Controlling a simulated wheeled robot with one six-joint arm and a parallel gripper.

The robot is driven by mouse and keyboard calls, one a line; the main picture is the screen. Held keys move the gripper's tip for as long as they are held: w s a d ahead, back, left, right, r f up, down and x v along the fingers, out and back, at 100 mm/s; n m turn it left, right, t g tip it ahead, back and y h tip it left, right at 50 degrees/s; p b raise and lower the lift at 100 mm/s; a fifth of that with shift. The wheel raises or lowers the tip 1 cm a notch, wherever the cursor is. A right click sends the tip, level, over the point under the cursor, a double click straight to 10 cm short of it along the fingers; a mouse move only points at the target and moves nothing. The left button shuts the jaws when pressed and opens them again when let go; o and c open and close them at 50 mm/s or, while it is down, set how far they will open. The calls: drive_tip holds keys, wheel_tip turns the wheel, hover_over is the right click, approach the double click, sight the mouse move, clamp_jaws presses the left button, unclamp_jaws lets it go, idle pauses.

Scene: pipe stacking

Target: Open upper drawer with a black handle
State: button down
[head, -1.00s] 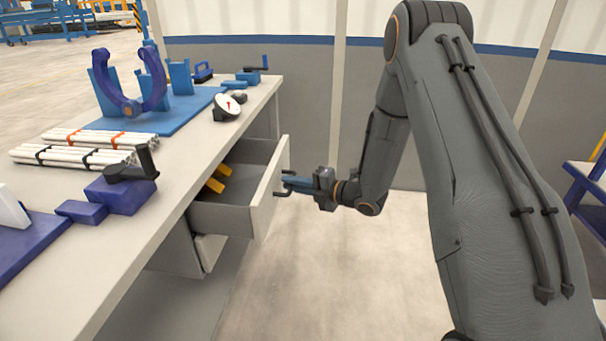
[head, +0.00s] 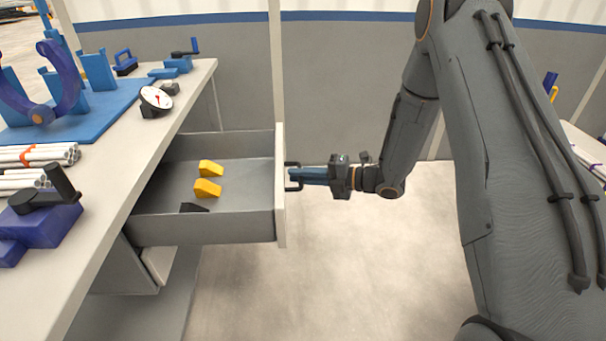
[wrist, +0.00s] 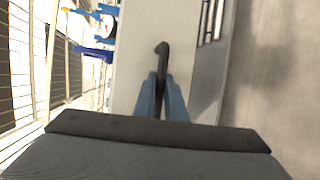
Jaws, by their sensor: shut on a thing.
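The upper drawer (head: 281,215) is pulled well out of the workbench, with its grey inside exposed. Its black handle (head: 290,165) is on the light front panel. My gripper (head: 299,175) is shut on the handle, its blue fingers reaching it from the right. In the wrist view, my gripper's blue fingers (wrist: 161,92) close around the black handle (wrist: 162,50). Two yellow blocks (head: 207,188) and a small dark piece (head: 194,208) lie in the drawer.
The workbench top (head: 150,150) carries a blue fixture (head: 65,90), a round gauge (head: 156,99), white pipe bundles (head: 38,155) and a blue clamp (head: 42,222) with a black handle. Below the drawer is another compartment, slightly ajar (head: 158,262). The floor to the right of the drawer is clear.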

drive_tip(key=shift+s, duration=0.1)
drive_tip(key=c, duration=1.8)
unclamp_jaws()
drive_tip(key=shift+d, duration=0.1)
drive_tip(key=v, duration=0.7)
drive_tip(key=shift+s+d+r, duration=0.1)
drive_tip(key=shift+d, duration=0.2)
